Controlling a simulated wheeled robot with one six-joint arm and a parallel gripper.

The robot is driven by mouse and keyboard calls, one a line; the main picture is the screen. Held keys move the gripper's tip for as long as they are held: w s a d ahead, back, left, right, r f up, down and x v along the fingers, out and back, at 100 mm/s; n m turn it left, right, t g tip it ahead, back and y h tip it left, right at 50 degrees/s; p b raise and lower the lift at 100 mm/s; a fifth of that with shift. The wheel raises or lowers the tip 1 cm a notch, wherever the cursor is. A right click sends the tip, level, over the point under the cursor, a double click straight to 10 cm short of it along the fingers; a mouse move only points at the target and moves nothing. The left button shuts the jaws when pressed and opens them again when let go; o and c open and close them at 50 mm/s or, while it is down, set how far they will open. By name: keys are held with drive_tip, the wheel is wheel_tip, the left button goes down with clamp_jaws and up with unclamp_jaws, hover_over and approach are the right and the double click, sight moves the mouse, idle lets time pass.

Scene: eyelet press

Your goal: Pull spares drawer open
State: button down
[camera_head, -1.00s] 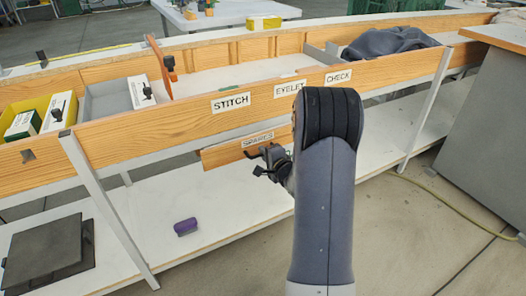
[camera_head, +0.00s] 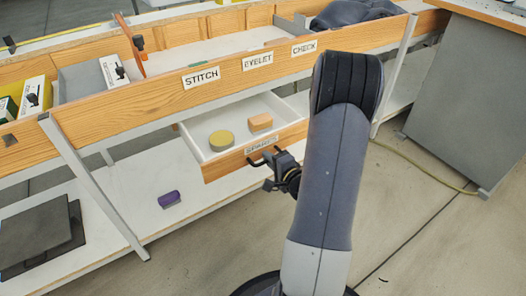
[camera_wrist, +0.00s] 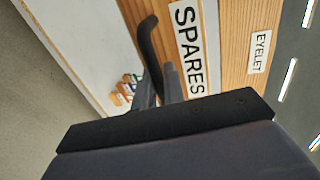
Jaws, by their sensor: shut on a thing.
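The spares drawer (camera_head: 218,164) is pulled out under the bench's wooden front rail. Its front carries a SPARES label and a dark bar handle (camera_head: 262,158). Inside lie a round olive-yellow thing (camera_head: 221,140) and an orange block (camera_head: 261,122). My gripper (camera_head: 272,168) is at the drawer front, shut on the handle. In the wrist view the dark handle (camera_wrist: 150,50) rises beside the SPARES label, with my gripper's fingers (camera_wrist: 160,88) at it. The exact contact is partly hidden by my wrist.
A purple block (camera_head: 169,199) lies on the white lower shelf (camera_head: 125,195). Dark flat plates (camera_head: 40,235) lie at the shelf's left. A grey cabinet (camera_head: 465,105) stands at the right, with a yellow cable (camera_head: 425,170) on the floor. The floor in front is mostly clear.

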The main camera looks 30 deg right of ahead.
drive_tip(key=shift+s, duration=0.35)
drive_tip(key=c, duration=1.6)
unclamp_jaws()
drive_tip(key=p+v, duration=0.2)
drive_tip(key=v, duration=0.8)
drive_tip(key=shift+s+p, duration=0.35)
drive_tip(key=shift+w, duration=0.1)
drive_tip(key=shift+b+x, duration=1.35)
drive_tip(key=shift+x, duration=4)
